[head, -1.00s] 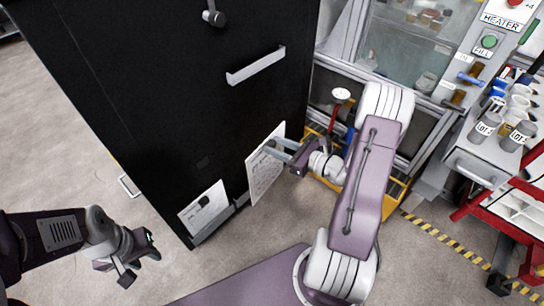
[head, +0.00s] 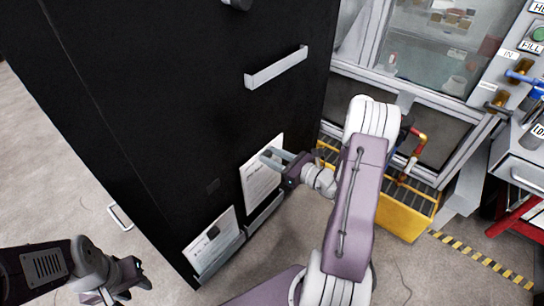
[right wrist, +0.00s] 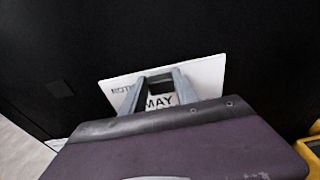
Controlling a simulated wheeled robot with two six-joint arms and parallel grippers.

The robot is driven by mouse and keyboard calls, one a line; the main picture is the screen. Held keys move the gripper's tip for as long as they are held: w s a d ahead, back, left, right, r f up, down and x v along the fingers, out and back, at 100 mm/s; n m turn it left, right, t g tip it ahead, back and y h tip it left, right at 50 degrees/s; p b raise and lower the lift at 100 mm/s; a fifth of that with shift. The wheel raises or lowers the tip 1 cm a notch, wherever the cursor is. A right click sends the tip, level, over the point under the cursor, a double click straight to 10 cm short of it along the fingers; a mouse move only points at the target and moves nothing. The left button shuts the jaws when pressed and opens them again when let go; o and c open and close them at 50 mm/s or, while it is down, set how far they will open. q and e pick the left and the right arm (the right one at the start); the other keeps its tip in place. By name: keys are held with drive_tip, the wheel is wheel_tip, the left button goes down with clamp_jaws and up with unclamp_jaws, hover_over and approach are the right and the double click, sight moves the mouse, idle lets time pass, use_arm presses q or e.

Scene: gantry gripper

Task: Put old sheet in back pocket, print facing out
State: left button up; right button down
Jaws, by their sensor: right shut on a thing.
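My right gripper (head: 268,157) is shut on a white printed sheet (head: 259,183) at the front of the black cabinet (head: 190,110). The sheet hangs upright close to the black face, with print showing on its outer side. In the right wrist view the sheet (right wrist: 207,76) shows large letters, including "MAY", partly hidden by the fingers (right wrist: 160,88). A grey pocket (head: 264,216) is at the sheet's lower edge; I cannot tell whether the edge is inside it. Another printed sheet (head: 211,238) stands in a pocket to the left. My left gripper (head: 122,285) is open and empty.
A grey handle (head: 276,68) sticks out of the black face above the sheet.

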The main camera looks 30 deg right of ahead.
sight(264, 179)
wheel_tip(264, 179, down, 6)
drive_tip(key=b, duration=0.4)
drive_tip(key=shift+r, duration=0.1)
idle(1.5)
idle(0.4)
drive_tip(key=shift+f, duration=0.45)
drive_tip(key=shift+f+b, duration=3)
drive_tip(key=shift+f, duration=0.65)
drive_tip(key=c, duration=0.9)
unclamp_jaws()
drive_tip(key=shift+r, duration=0.1)
drive_tip(key=shift+o, duration=0.2)
